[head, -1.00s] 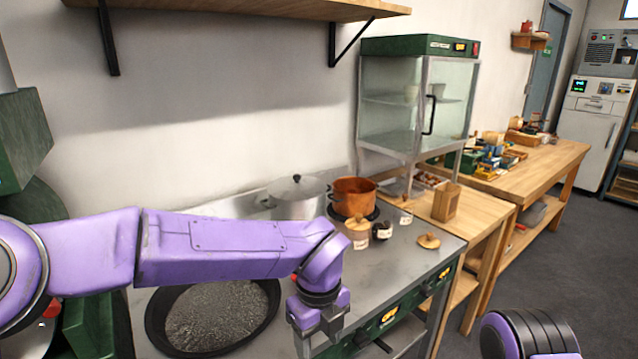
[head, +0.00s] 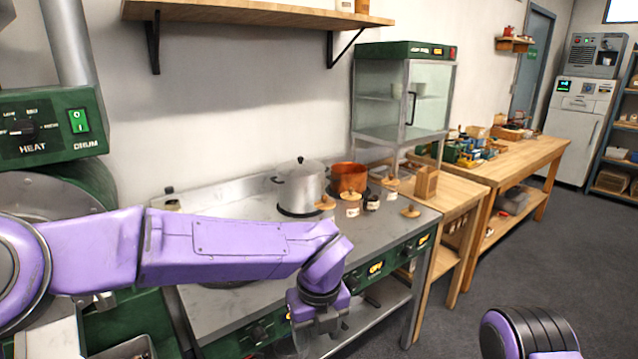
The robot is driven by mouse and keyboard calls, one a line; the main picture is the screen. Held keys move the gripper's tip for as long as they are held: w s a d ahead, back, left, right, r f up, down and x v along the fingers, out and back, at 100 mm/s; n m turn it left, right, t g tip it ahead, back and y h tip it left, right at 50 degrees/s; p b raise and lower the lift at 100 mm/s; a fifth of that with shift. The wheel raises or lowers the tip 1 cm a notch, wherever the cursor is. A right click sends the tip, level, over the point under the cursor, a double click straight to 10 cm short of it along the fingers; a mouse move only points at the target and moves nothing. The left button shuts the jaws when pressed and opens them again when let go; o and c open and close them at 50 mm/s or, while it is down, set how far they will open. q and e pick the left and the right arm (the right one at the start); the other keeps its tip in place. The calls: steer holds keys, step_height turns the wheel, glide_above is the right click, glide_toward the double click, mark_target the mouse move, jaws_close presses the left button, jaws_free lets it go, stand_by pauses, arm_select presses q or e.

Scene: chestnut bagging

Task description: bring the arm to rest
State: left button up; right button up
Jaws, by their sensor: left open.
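My left arm reaches in from the left across the front of the steel stove counter (head: 235,210). My left gripper (head: 318,330) hangs at the counter's front edge, pointing down. It is open, and I see nothing between its fingers. My right gripper is out of view; only a round purple and black part of my right arm shows at the bottom right.
A steel pot (head: 299,190) and a copper pot (head: 349,178) stand on the stove, with small lidded jars (head: 351,203) near them. A glass cabinet (head: 403,100) stands behind. A drum machine (head: 50,125) is at the left. The floor (head: 510,255) at right is clear.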

arm_select(q)
steer(key=w+a+f+m+t+y, duration=0.4)
steer(key=a+f+m, duration=0.3)
steer(key=a+m, duration=0.2)
steer(key=s+a+f+m+t, duration=0.3)
steer(key=s+a+f+m, duration=0.1)
steer(key=a+f+m, duration=0.75)
steer(key=s+a+f+m+g, duration=0.1)
steer(key=s+a+f+m, duration=0.2)
steer(key=s, duration=0.6)
steer(key=s+a+f+m+g, duration=0.2)
steer(key=s+f+m, duration=0.3)
steer(key=s, duration=0.3)
steer(key=s+a+f+m+g+h, duration=0.1)
steer(key=s+a+f+m, duration=0.3)
steer(key=s, duration=0.5)
step_height(320, 180, down, 3)
steer(key=shift+s+a+r+m+g, duration=0.15)
steer(key=shift+s+m+g, duration=0.2)
steer(key=shift+m, duration=0.2)
